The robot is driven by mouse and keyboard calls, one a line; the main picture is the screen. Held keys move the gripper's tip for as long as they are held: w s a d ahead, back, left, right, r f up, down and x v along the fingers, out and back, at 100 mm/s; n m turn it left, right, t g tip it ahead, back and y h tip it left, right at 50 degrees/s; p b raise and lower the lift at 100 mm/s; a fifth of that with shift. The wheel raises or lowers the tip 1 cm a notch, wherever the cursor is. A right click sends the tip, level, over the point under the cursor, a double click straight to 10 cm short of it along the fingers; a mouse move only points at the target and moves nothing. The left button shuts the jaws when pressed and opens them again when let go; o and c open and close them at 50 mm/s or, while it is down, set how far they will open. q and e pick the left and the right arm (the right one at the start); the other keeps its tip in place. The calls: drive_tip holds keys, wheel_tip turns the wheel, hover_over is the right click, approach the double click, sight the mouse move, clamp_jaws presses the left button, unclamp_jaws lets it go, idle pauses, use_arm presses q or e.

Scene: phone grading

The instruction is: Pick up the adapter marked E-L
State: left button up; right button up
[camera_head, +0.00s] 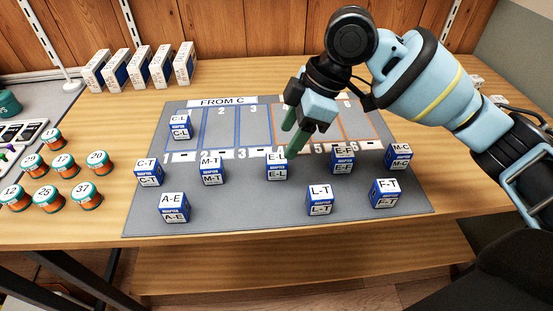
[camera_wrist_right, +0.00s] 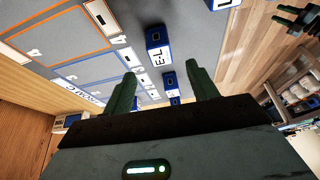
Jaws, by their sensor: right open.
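The adapter marked E-L (camera_head: 277,167) is a blue and white box on the grey mat, in the middle of the row of adapters. My right gripper (camera_head: 293,138) is above and just behind it, pointing down, and seems apart from it. In the right wrist view the two green fingers (camera_wrist_right: 164,85) are spread with nothing held between them. A box that reads as E-L (camera_wrist_right: 159,50) shows beyond the fingertips in that view. A dark shape at that view's top right looks like my left gripper (camera_wrist_right: 297,18); its jaws are unclear.
Neighbouring adapters are M-T (camera_head: 211,169), E-F (camera_head: 342,160) and L-T (camera_head: 320,200). Others stand around the mat (camera_head: 240,215). White boxes (camera_head: 140,68) stand at the back left, and several numbered jars (camera_head: 47,199) at the left. Bare mat lies in front of E-L.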

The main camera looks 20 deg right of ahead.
sight(278, 158)
drive_tip(key=shift+x, duration=1.25)
drive_tip(key=shift+a+f+b, duration=0.1)
drive_tip(key=shift+f+b, duration=0.2)
drive_tip(key=shift+b+x, duration=0.55)
drive_tip(key=shift+x, duration=1.8)
use_arm(q)
drive_tip(key=shift+a+f, duration=0.15)
drive_tip(key=shift+f, duration=0.65)
use_arm(e)
drive_tip(key=c, duration=1.1)
